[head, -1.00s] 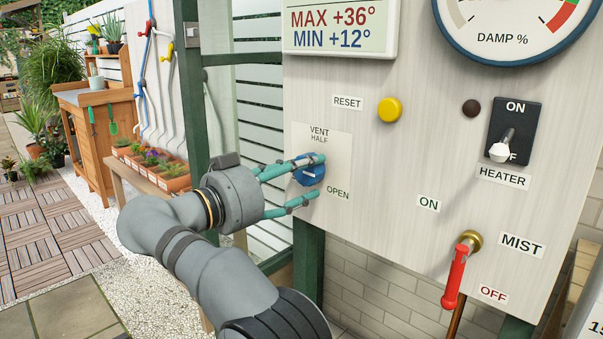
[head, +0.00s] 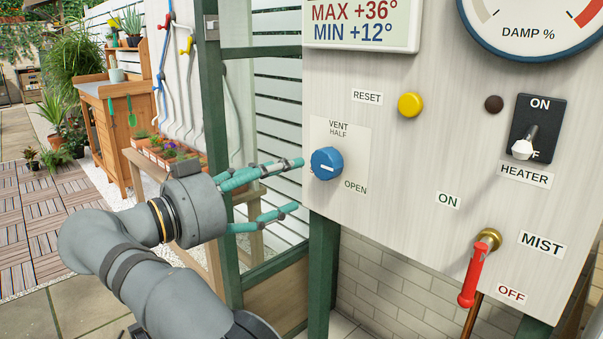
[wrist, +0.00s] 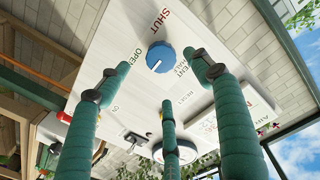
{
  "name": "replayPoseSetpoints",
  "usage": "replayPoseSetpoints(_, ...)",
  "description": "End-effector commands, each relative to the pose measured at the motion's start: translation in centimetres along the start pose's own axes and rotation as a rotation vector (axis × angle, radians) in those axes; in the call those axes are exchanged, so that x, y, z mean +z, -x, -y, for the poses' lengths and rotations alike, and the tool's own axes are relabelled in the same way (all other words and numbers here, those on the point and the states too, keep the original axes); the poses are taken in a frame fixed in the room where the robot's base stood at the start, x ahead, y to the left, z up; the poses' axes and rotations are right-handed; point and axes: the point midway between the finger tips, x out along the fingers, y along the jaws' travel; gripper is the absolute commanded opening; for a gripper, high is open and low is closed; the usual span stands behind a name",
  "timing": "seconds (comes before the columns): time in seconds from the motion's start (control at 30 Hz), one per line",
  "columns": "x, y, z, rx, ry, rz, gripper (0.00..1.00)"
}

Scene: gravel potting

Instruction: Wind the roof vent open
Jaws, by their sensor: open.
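The vent knob (head: 327,163) is a round blue dial with a white mark, on the light control panel in the head view. Its labels HALF and OPEN show there; SHUT shows in the wrist view, where the knob (wrist: 161,57) sits beyond the fingertips. The mark is on the side away from SHUT, but I cannot tell its exact setting. My gripper (head: 297,184), with teal fingers, is open and empty, left of the knob and apart from it. In the wrist view its fingers (wrist: 153,82) are spread, with nothing between them.
The panel also carries a yellow RESET button (head: 410,105), a heater switch (head: 529,140) and a red-handled mist lever (head: 471,274). A green post (head: 213,120) stands behind my gripper. A bench with planted pots (head: 180,153) is further back left.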

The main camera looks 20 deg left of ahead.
Motion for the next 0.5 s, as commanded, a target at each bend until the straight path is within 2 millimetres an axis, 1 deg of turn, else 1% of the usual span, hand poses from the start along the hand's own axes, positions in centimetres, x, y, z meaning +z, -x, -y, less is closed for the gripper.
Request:
replayPoseSetpoints(0.03,0.0,0.8,0.1,-0.001,0.000,-0.001,0.65)
replayPoseSetpoints(0.1,0.0,1.5,0.0,0.000,0.000,0.000,0.65)
replayPoseSetpoints(0.2,0.0,2.1,0.0,0.001,0.001,-0.001,0.65)
replayPoseSetpoints(0.5,0.0,2.4,0.0,0.001,0.001,-0.001,0.65)
